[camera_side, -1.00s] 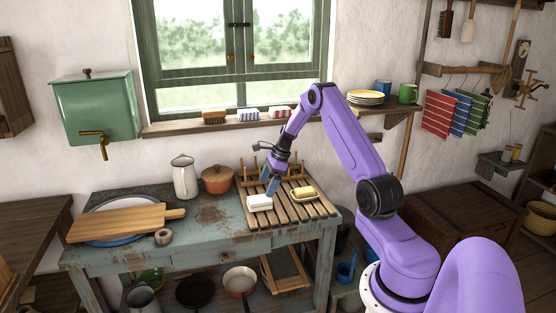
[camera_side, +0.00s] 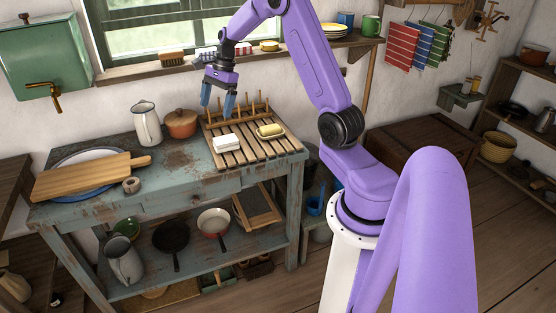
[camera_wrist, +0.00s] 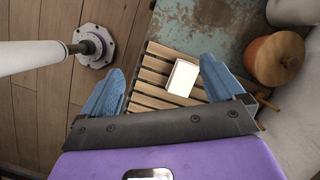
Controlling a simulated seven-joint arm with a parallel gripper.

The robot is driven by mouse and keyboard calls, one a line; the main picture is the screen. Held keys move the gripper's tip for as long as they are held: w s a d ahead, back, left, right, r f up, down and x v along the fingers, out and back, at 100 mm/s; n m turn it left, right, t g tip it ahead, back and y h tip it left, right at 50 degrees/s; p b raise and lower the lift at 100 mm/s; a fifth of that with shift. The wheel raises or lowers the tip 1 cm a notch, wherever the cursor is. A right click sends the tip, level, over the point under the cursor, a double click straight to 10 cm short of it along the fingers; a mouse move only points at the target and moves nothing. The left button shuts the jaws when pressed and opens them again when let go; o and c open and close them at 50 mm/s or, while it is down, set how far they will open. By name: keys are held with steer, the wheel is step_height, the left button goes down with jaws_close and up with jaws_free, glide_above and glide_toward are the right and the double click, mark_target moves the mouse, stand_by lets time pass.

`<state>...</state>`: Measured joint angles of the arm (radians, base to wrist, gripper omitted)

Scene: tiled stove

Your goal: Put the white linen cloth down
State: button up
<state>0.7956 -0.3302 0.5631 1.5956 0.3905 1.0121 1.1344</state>
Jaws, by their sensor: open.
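The white linen cloth (camera_side: 226,142) is a small folded block lying flat on the slatted wooden rack at the left of its slats. It also shows in the wrist view (camera_wrist: 183,77), between and beyond my fingers. My gripper (camera_side: 218,108) has two blue fingers spread apart with nothing between them. It hangs above the rack's back edge, clear of the cloth. In the wrist view my gripper (camera_wrist: 158,80) is also open and empty.
An orange lidded pot (camera_side: 181,123), a white jug (camera_side: 146,124) and a cutting board (camera_side: 85,177) stand left on the worn blue table (camera_side: 185,165).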

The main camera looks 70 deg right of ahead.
steer(key=s+a+r+n+g, duration=0.1)
steer(key=s+a+n, duration=0.35)
steer(key=a, duration=0.35)
steer(key=s+a+r+n+h, duration=0.1)
steer(key=s+a+r+n, duration=0.15)
steer(key=a+n, duration=0.4)
steer(key=s+a+n+g, duration=0.1)
steer(key=s+a+n, duration=0.3)
steer(key=a, duration=0.5)
steer(key=s+a+n+h, duration=0.1)
steer(key=s+a+n, duration=0.4)
steer(key=s+n, duration=0.4)
steer(key=s+r, duration=0.1)
steer(key=s, duration=0.2)
steer(key=shift+a+h, duration=0.25)
steer(key=shift+h, duration=0.05)
steer(key=s+n, duration=0.6)
steer(key=s, duration=0.1)
steer(key=s+d+f+n, duration=0.1)
steer(key=s+n, duration=0.2)
steer(key=shift+s+f, duration=0.1)
steer(key=shift+s, duration=0.05)
